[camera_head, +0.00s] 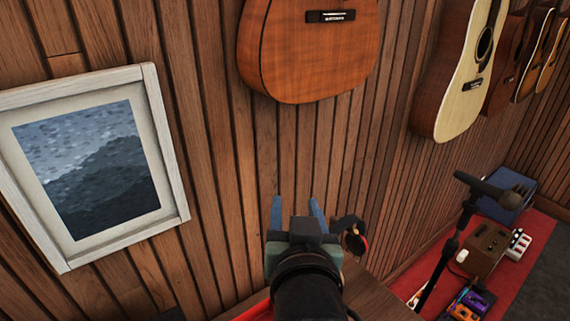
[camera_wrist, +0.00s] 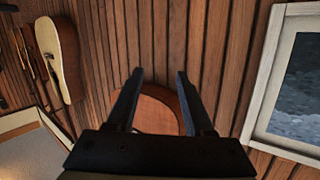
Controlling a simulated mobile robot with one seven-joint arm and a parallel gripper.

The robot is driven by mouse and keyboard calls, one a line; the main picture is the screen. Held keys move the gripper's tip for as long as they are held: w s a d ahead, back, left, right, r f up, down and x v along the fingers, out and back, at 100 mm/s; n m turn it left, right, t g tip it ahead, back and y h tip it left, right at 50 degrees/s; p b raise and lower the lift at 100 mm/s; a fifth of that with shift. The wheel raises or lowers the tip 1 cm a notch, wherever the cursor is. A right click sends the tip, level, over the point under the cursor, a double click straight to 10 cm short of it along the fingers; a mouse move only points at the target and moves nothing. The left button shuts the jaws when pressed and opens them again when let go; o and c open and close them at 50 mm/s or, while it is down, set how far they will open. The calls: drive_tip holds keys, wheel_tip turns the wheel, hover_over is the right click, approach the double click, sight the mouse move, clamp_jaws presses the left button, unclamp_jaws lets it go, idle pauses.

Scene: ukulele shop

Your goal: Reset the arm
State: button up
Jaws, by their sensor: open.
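My gripper (camera_head: 298,209) is raised in front of the wood-panelled wall, low in the middle of the head view. Its two blue-grey fingers point up and stand apart, with nothing between them in the head view. The wrist view also shows my gripper (camera_wrist: 158,78) with its fingers spread. A brown guitar body (camera_wrist: 160,98) shows behind and between the fingers there; the fingers do not close on it. My arm comes up from the bottom of the head view.
A white-framed picture (camera_head: 163,158) hangs at left. A brown guitar (camera_head: 310,55) and a pale-topped guitar (camera_head: 455,85) hang on the wall. A microphone on a stand (camera_head: 448,249) and a brown box (camera_head: 484,249) stand at lower right on a red mat (camera_head: 528,250).

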drive_tip(key=s+r+t, duration=0.3)
drive_tip(key=r+t, duration=0.1)
drive_tip(key=r, duration=0.6)
drive_tip(key=s+a+r+t, duration=0.1)
drive_tip(key=s+r+t, duration=0.3)
drive_tip(key=r, duration=0.7)
drive_tip(key=s+r+t, duration=0.4)
drive_tip(key=r, duration=0.7)
drive_tip(key=shift+s+a+r+n+h, duration=0.25)
drive_tip(key=shift+a+n+h, duration=0.05)
drive_tip(key=shift+n, duration=0.1)
